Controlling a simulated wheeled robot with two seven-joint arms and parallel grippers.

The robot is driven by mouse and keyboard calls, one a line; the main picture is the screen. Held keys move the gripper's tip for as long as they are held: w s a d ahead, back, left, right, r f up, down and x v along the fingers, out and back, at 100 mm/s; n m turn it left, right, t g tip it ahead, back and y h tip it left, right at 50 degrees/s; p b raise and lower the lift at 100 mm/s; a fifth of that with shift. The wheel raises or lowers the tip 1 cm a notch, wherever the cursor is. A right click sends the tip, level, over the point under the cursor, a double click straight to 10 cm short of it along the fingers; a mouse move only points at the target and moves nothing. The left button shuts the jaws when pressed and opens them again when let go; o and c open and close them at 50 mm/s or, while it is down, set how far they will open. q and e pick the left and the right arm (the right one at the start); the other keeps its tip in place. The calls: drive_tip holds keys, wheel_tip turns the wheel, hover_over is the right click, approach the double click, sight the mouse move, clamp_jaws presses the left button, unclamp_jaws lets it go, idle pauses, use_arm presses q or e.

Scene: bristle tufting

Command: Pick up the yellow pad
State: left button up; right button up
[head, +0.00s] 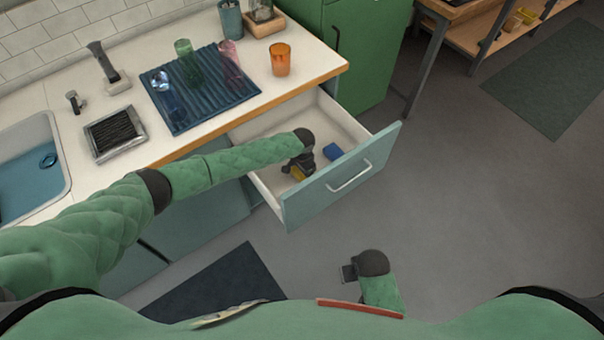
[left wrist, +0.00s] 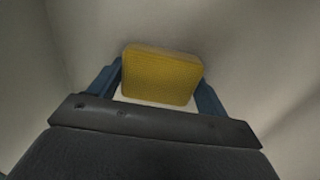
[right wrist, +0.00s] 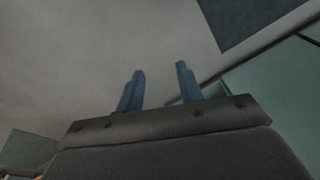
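The yellow pad (left wrist: 162,76) lies in the open drawer (head: 337,196), mostly hidden under my left gripper in the head view. My left gripper (head: 297,170) reaches down into the drawer. In the left wrist view its blue fingers stand at the pad's left and right sides, with the tips close to its edges. I cannot tell whether they press on it or whether the pad is off the drawer floor. My right gripper (right wrist: 160,85) is out over the floor, with its fingers apart and nothing between them.
A blue pad (head: 333,152) lies in the drawer, right of my left gripper. The drawer walls are close around that gripper.

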use_arm(q)
drive_tip(key=shift+r, duration=0.15)
drive_tip(key=shift+r, duration=0.25)
wheel_tip(320, 180, up, 3)
drive_tip(key=shift+d+r+b, duration=0.1)
drive_tip(key=shift+r+b, duration=0.1)
drive_tip(key=shift+b, duration=0.5)
drive_tip(key=w+d+r+b, duration=0.2)
drive_tip(key=d+r, duration=0.5)
drive_tip(key=d, duration=0.4)
drive_tip(key=shift+w+b, duration=0.3)
drive_tip(key=shift+b, duration=0.2)
use_arm(e)
wheel_tip(320, 180, up, 14)
drive_tip(key=s, duration=0.2)
drive_tip(key=shift+a+y, duration=0.3)
drive_tip(key=shift+a, duration=0.1)
use_arm(q)
drive_tip(key=shift+d, duration=0.1)
use_arm(e)
drive_tip(key=shift+f, duration=0.1)
use_arm(q)
drive_tip(key=o, duration=0.4)
drive_tip(key=shift+c, duration=1.6)
